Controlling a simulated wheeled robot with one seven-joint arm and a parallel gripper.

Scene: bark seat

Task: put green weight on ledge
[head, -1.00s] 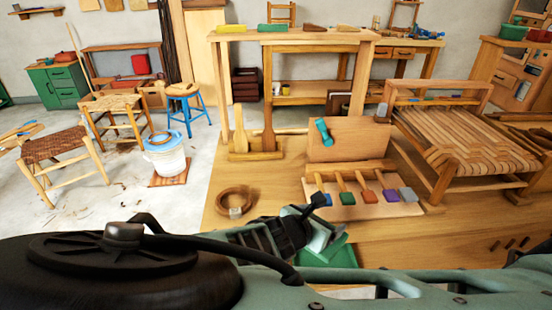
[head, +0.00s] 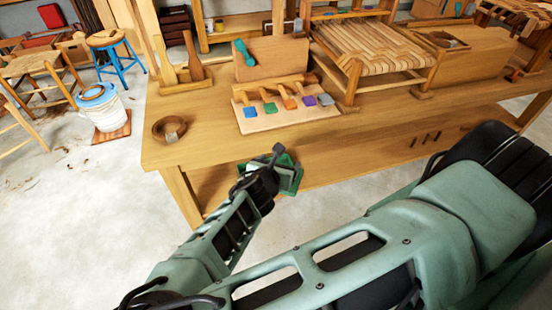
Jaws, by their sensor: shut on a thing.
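My gripper (head: 284,174) is at the front edge of the wooden workbench (head: 215,150), low and just in front of it. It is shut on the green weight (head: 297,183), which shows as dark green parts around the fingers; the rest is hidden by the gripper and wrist. I cannot tell for sure which surface is the ledge. A lower wooden shelf (head: 330,172) runs under the bench top behind the gripper.
On the bench are a board with several coloured-tipped tools (head: 280,122), a teal mallet-like tool (head: 244,52), a woven seat frame (head: 365,45) and a coil ring (head: 158,134). A white bucket (head: 100,105) stands left. The floor at front left is clear.

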